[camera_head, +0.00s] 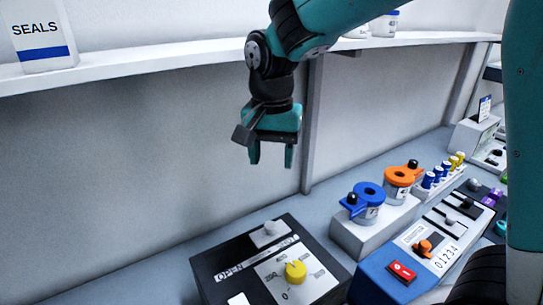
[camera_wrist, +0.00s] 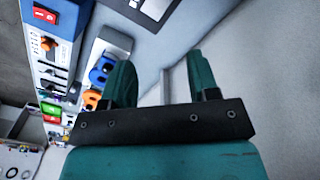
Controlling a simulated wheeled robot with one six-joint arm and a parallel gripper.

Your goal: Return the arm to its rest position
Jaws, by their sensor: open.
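My gripper (camera_head: 270,153) hangs pointing down in the head view, below the shelf edge and in front of the grey back wall. It is above the bench and clear of everything on it. Its two teal fingers are apart with nothing between them. The wrist view also shows my gripper (camera_wrist: 160,82) with both fingers spread and empty. My teal upper arm comes in from the top right of the head view.
A black box with a yellow knob (camera_head: 295,271) stands on the bench below. A blue panel (camera_head: 382,287), a blue ring piece (camera_head: 370,194) and an orange ring piece (camera_head: 403,176) are to its right. A shelf (camera_head: 150,64) holds a SEALS container (camera_head: 40,35).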

